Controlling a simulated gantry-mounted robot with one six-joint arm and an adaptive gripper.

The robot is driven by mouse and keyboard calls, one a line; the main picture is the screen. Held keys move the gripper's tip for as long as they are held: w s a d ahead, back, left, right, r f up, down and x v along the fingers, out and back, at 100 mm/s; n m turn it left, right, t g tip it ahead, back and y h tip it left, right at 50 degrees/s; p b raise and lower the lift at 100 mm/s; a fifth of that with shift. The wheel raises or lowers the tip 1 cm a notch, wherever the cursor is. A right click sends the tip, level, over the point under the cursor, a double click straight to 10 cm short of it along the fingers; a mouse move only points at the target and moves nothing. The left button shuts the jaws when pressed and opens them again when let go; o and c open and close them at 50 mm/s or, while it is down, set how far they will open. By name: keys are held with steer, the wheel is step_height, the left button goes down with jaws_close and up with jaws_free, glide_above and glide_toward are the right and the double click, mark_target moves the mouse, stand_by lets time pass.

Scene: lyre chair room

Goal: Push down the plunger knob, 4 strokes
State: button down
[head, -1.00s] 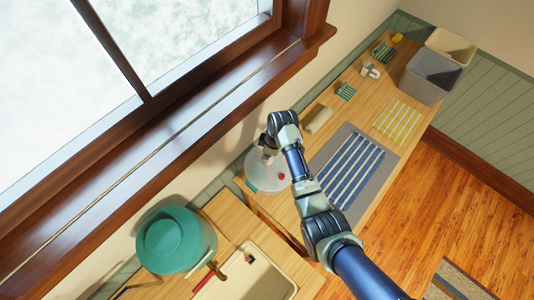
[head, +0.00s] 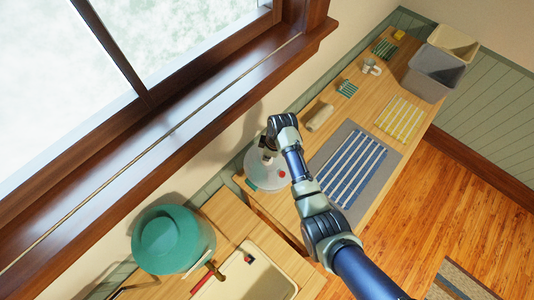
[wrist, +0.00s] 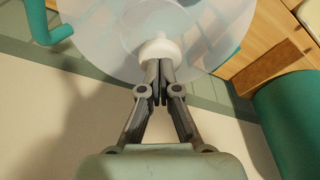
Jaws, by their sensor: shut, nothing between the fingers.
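The white plunger knob (wrist: 160,48) stands at the centre of a clear round lid (wrist: 105,35) in the wrist view. My gripper (wrist: 157,68) is shut and empty, with its fingertips at the knob; they look to be touching it. In the head view the clear lid (head: 262,178) sits on the wooden counter below the window, with a small red spot on its right side. My gripper (head: 267,150) points down over the lid's middle there, and my wrist hides most of the knob.
A teal pot (head: 170,240) and a cream sink (head: 255,280) are at the lower left. A striped towel (head: 350,170) on a grey mat lies right of the lid. A tan block (head: 319,117) lies beyond it. Grey and cream bins (head: 432,72) stand at the far end.

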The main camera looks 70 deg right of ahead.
steer(key=shift+w+p+v, duration=0.25)
steer(key=shift+p+v, duration=0.75)
steer(key=shift+v, duration=0.1)
steer(key=shift+w+p+v, duration=0.2)
steer(key=shift+p+v, duration=0.75)
steer(key=shift+v, duration=0.15)
steer(key=shift+s+b+x, duration=0.25)
steer(key=shift+b+x, duration=0.65)
steer(key=shift+x, duration=0.25)
steer(key=shift+s+b+x, duration=0.25)
steer(key=shift+b+x, duration=0.65)
steer(key=shift+x, duration=0.3)
steer(key=p+v, duration=0.2)
steer(key=w+p+v, duration=0.1)
steer(key=p+v, duration=0.1)
steer(key=shift+r, duration=0.4)
steer(key=v, duration=0.3)
steer(key=w+v, duration=0.1)
steer(key=v, duration=0.1)
steer(key=shift+a+r, duration=0.1)
steer(key=shift+r, duration=0.4)
